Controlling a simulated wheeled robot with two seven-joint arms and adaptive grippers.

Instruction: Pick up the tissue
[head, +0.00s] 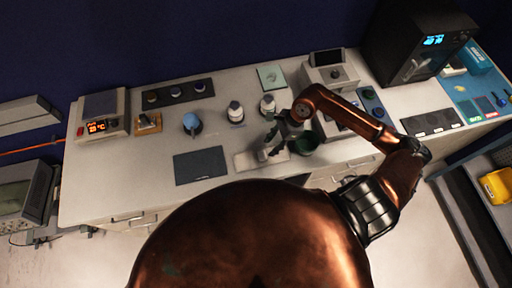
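My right arm reaches in from the right over a white lab bench. Its dark gripper (271,142) hangs over the bench's front middle, above a flat pale pad (243,162). The gripper is small and dim, so I cannot tell whether its fingers are open or shut or touch anything. No item is clearly recognisable as the tissue. A pale green square (271,77) with a whitish patch lies at the back of the bench and may be it; the pale pad is another candidate. My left gripper is not in view.
A dark green round container (304,144) stands right beside the gripper. White bottles (235,112) and a blue-topped vessel (191,122) stand left of it. A dark mat (200,165) lies at front left. A black machine (416,42) stands at back right.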

